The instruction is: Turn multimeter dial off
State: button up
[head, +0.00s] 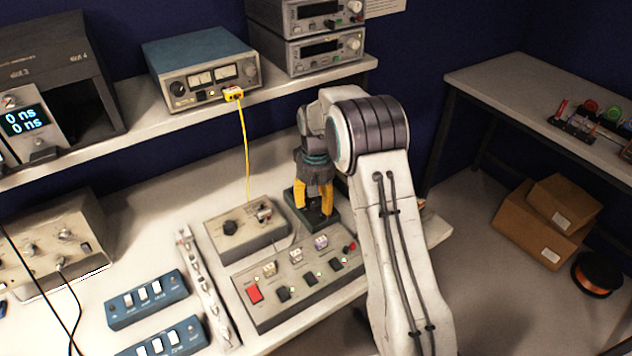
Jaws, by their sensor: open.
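My gripper (313,204), with two yellow fingers, points down over a small dark green-black device (318,221) on the bench. This device seems to be the multimeter, but its face is mostly covered by the gripper. I cannot make out its dial or setting. The fingers are apart, one at the left and one at the right of the device's middle. I cannot tell whether they touch it.
A grey box with a black knob (240,229) stands just left of the dark device. A switch panel with a red rocker (297,282) lies in front. A yellow cable (245,150) hangs from the shelf (190,118). Blue switch boxes (147,299) sit further left.

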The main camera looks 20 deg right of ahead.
notch_tip(320, 180, up, 11)
dwell(0.5)
dwell(0.4)
send_over(315, 199)
jog(key=s, duration=0.3)
jog(key=shift+n, duration=0.3)
notch_tip(315, 199, down, 5)
jog(key=shift+f, duration=0.15)
jog(key=s+a+r, duration=0.1)
jog(key=s+r, duration=0.2)
jog(key=s, duration=1.1)
jog(key=s+a+r, duration=0.1)
jog(key=s+r, duration=0.2)
jog(key=s, duration=1)
jog(key=shift+s+d+r+n+t, duration=0.15)
jog(key=shift+s+r+t, duration=0.2)
jog(key=shift+r+t, duration=0.4)
jog(key=shift+s+a+r+n+t, duration=0.1)
jog(key=shift+s+r+t, duration=0.3)
jog(key=shift+r+t, duration=0.3)
jog(key=shift+s+d+r+n+t, duration=0.15)
jog(key=shift+s+r+t, duration=0.3)
jog(key=shift+r, duration=0.45)
jog(key=shift+w+a, duration=0.1)
jog(key=shift+w, duration=0.05)
